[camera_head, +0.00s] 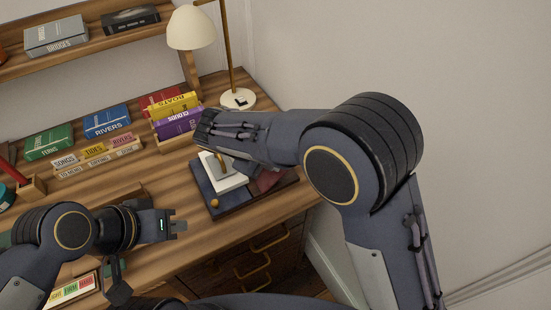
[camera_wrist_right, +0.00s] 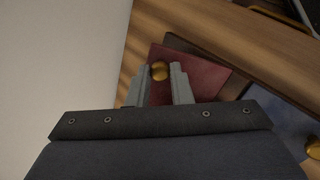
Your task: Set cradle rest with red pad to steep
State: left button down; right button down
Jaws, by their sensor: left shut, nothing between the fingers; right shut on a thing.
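The cradle rest shows a dark red pad (camera_head: 268,181) beside a dark blue pad (camera_head: 206,189) on the desk, partly covered by my right arm. In the right wrist view the red pad (camera_wrist_right: 205,72) has a round brass knob (camera_wrist_right: 159,71) near its edge. My right gripper (camera_wrist_right: 161,74) is shut on this knob, one finger on each side. The rest's tilt is hard to tell. A second brass knob (camera_head: 214,203) sits at the front of the blue pad. My left gripper (camera_head: 178,225) is shut and empty, left of the rest above the desk.
A white block-like thing (camera_head: 227,179) lies on the blue pad. A cream lamp (camera_head: 192,28) and several books, including a purple one (camera_head: 177,122), stand behind. Labelled blocks (camera_head: 95,155) are at left. Drawers with brass handles (camera_head: 253,267) are below the desk edge.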

jog(key=c, duration=1.3)
grip_release()
jog(key=v, duration=0.8)
jog(key=shift+d, duration=0.1)
